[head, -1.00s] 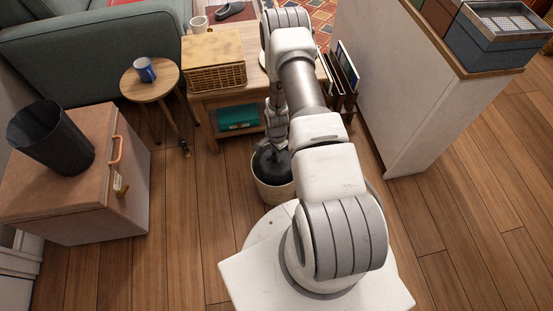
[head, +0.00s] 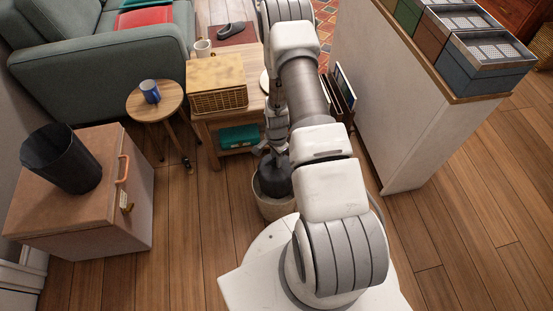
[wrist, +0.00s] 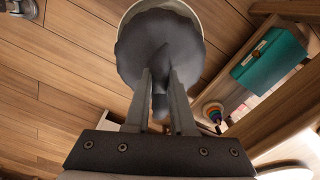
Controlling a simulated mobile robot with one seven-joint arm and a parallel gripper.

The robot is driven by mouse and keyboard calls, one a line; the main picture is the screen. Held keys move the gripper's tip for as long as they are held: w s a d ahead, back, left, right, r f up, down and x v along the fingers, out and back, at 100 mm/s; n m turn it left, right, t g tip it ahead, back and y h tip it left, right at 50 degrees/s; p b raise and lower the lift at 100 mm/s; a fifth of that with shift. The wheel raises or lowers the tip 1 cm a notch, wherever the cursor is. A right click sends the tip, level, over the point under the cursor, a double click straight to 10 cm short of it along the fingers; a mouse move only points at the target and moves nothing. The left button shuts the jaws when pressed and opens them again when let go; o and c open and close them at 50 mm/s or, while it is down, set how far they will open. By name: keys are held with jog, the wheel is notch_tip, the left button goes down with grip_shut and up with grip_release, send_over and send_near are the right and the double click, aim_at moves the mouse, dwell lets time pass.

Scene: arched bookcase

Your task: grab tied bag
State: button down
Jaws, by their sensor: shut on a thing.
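The tied bag (head: 273,178) is dark grey and sits at the mouth of a beige bin (head: 275,208) on the floor, in front of the wooden table. In the wrist view the bag (wrist: 135,48) bulges round and gathers into a knotted neck, with part of the bin's pale rim (wrist: 131,13) behind it. My gripper (wrist: 162,78) is shut on the bag's neck, one finger on each side. In the head view my arm partly covers the gripper and bag. I cannot tell whether the bag's underside touches the bin.
The wooden table (head: 254,104) stands right behind the bin, with a teal box (head: 239,138) on its lower shelf. A white partition (head: 400,110) is at the right. A brown cabinet (head: 85,205) bearing a black bin (head: 62,160) is at the left.

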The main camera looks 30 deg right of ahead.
jog(key=shift+r+p, duration=3.4)
jog(key=shift+r, duration=0.3)
jog(key=shift+w, duration=0.1)
